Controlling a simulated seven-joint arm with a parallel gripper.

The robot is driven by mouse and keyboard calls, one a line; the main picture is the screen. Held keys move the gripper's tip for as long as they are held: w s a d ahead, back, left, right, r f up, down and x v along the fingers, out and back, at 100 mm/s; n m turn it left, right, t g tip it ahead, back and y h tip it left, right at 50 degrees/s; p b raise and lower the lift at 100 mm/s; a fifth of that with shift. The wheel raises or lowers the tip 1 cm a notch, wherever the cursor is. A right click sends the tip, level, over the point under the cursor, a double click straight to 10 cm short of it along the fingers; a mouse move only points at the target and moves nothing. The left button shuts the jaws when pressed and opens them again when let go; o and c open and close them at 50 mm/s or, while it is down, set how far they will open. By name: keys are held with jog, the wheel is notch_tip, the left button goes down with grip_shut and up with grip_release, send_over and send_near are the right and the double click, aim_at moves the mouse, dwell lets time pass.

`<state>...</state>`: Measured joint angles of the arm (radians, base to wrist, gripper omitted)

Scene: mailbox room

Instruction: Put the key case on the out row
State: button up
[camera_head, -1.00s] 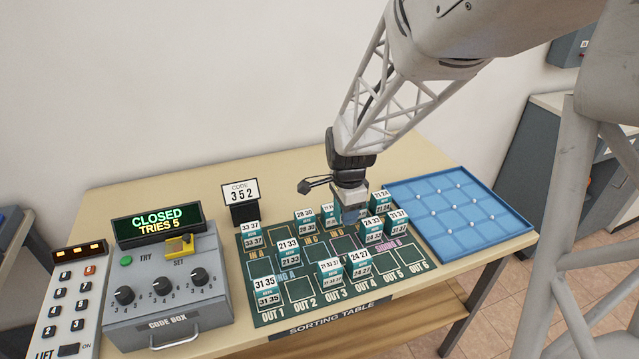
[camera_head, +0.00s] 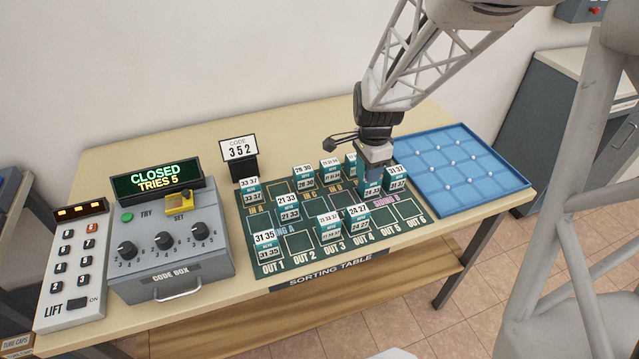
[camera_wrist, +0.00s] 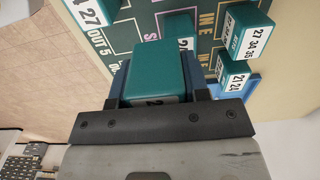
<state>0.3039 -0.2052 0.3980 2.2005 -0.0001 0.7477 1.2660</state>
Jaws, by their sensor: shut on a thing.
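Several teal cases with white number labels stand on the dark green sorting mat (camera_head: 300,255). None is marked as the key case in words. My gripper (camera_head: 371,178) is above the right part of the mat, by the case labelled 24 33 (camera_head: 371,191) and left of the case labelled 31 37 (camera_head: 397,180). In the wrist view my blue fingers are shut on a teal case (camera_wrist: 155,75); only a "2" of its label shows, so I cannot tell its full number. The out row (camera_head: 303,258) runs along the front, with cases on OUT 1, OUT 3 and OUT 4.
A blue tray (camera_head: 475,180) lies at the right. A lift keypad (camera_head: 70,270) is at the left. OUT 2, OUT 5 and OUT 6 are bare.

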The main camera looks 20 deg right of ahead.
send_over(407, 209)
jog(key=shift+f, duration=0.6)
jog(key=shift+f, duration=0.1)
jog(key=shift+f, duration=1.9)
jog(key=shift+f, duration=2)
jog(key=shift+f, duration=0.15)
jog(key=o, duration=1)
jog(key=shift+c, duration=0.2)
